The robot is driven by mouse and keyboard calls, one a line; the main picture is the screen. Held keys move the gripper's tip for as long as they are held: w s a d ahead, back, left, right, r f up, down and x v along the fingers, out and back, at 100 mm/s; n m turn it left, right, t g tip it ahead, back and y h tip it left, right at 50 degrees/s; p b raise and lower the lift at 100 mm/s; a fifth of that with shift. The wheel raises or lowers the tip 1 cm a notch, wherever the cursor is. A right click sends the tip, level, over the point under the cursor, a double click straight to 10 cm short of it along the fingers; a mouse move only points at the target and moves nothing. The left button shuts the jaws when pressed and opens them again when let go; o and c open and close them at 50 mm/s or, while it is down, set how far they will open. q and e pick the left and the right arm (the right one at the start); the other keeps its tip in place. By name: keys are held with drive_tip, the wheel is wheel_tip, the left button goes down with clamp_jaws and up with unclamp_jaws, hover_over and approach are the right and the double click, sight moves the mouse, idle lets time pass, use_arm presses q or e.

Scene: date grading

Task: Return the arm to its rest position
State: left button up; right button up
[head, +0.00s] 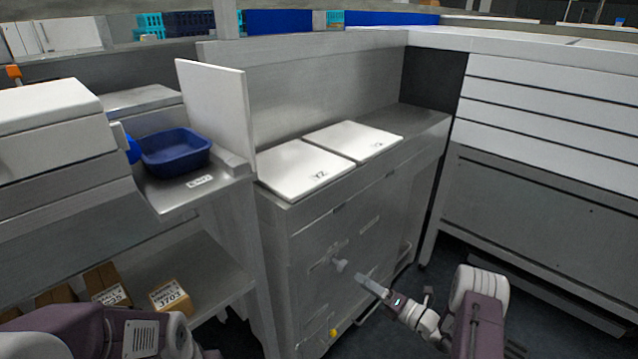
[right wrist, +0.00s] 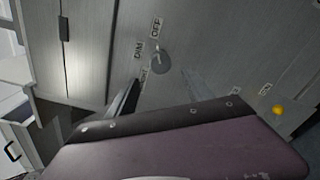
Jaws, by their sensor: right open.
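My right gripper (head: 372,282) is in front of the steel cabinet's front panel (head: 310,275), close to a pale round knob (head: 340,265). In the right wrist view its two fingers (right wrist: 160,97) are spread with nothing between them. The knob (right wrist: 160,60) lies just beyond the fingertips, beside labels reading "OFF" and "DIM"; a gap seems to show, but contact is hard to judge. My right arm (head: 470,310) reaches in from the lower right. Part of my left arm (head: 100,335) shows at the lower left; its gripper is out of view.
Two white lids (head: 305,170) lie on the cabinet top. A blue bin (head: 175,155) stands on the left counter beside an upright white panel (head: 215,115). Boxes (head: 170,297) sit on the shelf below. A yellow knob (head: 333,332) is low on the cabinet. Dark floor (head: 540,335) lies right.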

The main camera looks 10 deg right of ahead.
drive_tip(key=s+a+r+n+g+y, duration=0.1)
drive_tip(key=s+a+r+n+g, duration=0.2)
drive_tip(key=s+a+n+g, duration=1.1)
drive_tip(key=s+d+n+g+h, duration=0.2)
drive_tip(key=s+n+h, duration=0.3)
drive_tip(key=s+n, duration=0.45)
drive_tip(key=s+d+r+n+t+h, duration=0.25)
drive_tip(key=d+n+h, duration=0.45)
drive_tip(key=n, duration=0.9)
wheel_tip(320, 180, up, 19)
drive_tip(key=p, duration=1.8)
drive_tip(key=shift+w+d+r+t+p, duration=0.15)
drive_tip(key=shift+w+r+t+p, duration=0.1)
drive_tip(key=shift+t+p, duration=0.2)
